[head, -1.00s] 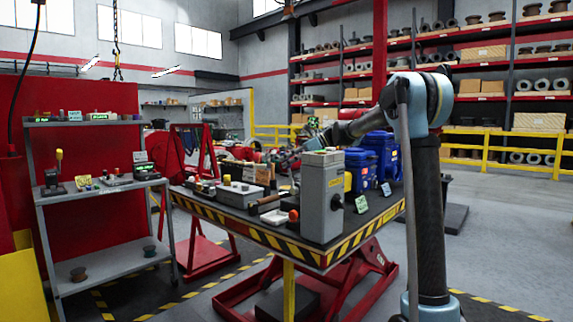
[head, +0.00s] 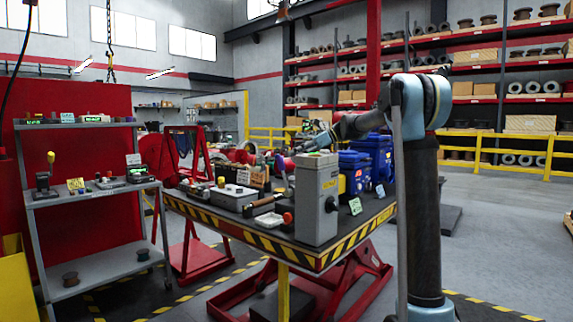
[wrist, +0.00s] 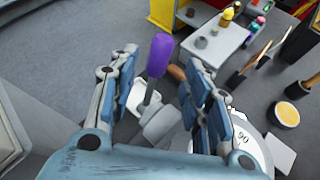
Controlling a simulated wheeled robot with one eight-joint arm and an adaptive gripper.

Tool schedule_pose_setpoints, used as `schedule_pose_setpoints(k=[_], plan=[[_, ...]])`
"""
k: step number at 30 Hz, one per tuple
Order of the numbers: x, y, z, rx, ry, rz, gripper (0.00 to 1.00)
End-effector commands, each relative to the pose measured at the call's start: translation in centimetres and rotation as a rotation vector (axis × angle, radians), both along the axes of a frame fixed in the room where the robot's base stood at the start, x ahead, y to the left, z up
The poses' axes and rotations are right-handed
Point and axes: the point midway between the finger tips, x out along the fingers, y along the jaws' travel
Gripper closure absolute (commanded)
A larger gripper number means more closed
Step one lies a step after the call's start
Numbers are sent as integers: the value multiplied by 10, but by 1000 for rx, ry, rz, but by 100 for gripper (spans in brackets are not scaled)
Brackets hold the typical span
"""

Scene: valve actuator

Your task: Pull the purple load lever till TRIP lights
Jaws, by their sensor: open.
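In the wrist view the purple load lever (wrist: 159,55) has a rounded purple grip on a thin metal rod, which rises from a grey fitting (wrist: 160,122). My gripper (wrist: 160,62) is open, with one blue-and-grey finger on each side of the lever. The purple grip stands between the fingertips, with a visible gap on the left; contact on the right cannot be told. In the head view the lever and my fingers cannot be made out among the clutter behind a tall grey box (head: 317,197). No TRIP light can be read in either view.
The striped-edge table (head: 250,232) holds a blue machine (head: 355,170) and a lighter grey box (head: 234,197). A grey shelf rack (head: 90,190) stands at the left. In the wrist view a brown handle (wrist: 177,73) and a white dial marked 90 (wrist: 246,150) lie close to the right finger.

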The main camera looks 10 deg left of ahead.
Motion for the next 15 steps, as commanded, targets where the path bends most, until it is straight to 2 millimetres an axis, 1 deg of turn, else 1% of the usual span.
schedule_pose_setpoints(k=[1, 6, 10, 15], plan=[[2, -9, 4, 0, 0, -2, 56], [7, -30, 16, 0, 1, 0, 56], [9, -40, 21, 0, 0, -1, 56], [9, -43, 23, 0, 0, 1, 56]])
